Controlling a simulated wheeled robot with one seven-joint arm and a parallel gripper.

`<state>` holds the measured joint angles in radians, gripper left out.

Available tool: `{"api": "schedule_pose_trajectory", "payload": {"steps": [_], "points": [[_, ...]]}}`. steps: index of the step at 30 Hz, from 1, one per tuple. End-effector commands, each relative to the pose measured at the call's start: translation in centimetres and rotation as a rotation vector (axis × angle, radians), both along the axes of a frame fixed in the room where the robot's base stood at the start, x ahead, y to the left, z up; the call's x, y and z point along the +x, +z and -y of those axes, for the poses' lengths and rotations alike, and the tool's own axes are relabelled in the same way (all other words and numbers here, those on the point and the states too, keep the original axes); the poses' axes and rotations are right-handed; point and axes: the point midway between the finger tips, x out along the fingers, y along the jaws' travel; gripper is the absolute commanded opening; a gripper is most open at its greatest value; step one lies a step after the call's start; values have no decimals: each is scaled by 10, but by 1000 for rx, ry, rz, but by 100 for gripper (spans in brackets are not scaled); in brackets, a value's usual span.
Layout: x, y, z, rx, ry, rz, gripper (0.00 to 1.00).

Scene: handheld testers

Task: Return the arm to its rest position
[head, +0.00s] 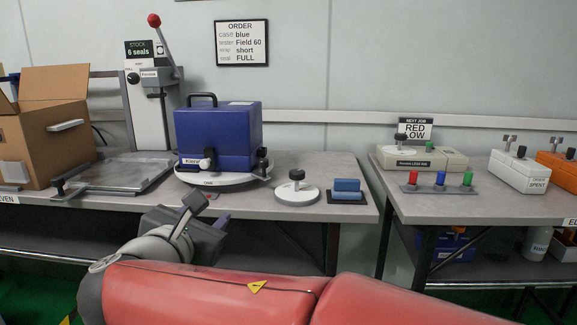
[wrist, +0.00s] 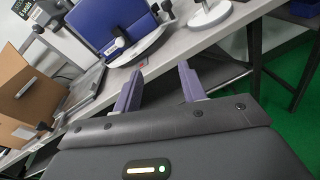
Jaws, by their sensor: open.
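My gripper (head: 206,208) is in front of the left bench's front edge, at the end of my red arm, which crosses the bottom of the head view. In the wrist view my gripper (wrist: 158,80) has its two purple-grey fingers apart with nothing between them. The bench edge and dark underside lie beyond the fingers. A blue case (head: 217,136) with a black handle stands on a round white turntable (head: 222,181) on the bench, behind my gripper. The case also shows at the top of the wrist view (wrist: 104,22).
The left bench (head: 330,207) holds an open cardboard box (head: 50,145), a metal tray (head: 115,172), a lever press (head: 150,95), a round white stand (head: 297,192) and blue blocks (head: 347,188). The right bench (head: 440,207) holds testers and coloured pegs. A gap separates the benches.

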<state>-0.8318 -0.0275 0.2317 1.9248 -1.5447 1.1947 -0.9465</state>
Motion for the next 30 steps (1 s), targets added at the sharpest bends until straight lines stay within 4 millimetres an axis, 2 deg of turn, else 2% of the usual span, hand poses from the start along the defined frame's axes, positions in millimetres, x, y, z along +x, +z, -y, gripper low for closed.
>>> {"api": "schedule_pose_trajectory", "payload": {"steps": [5,8,11,14,15,18,21,24,27,30], "points": [[5,-12,57,159,-133,-78,41],[4,-22,97,288,-238,-129,41],[-6,-38,147,478,-390,-185,41],[-31,-61,210,777,-620,-231,41],[-46,-71,234,927,-729,-239,41],[-87,-97,273,1308,-992,-227,41],[-121,-117,290,1668,-1218,-174,41],[-144,-128,294,1964,-1384,-109,41],[-156,-134,293,2165,-1488,-56,41],[-161,-136,291,2268,-1537,-30,41]]}}
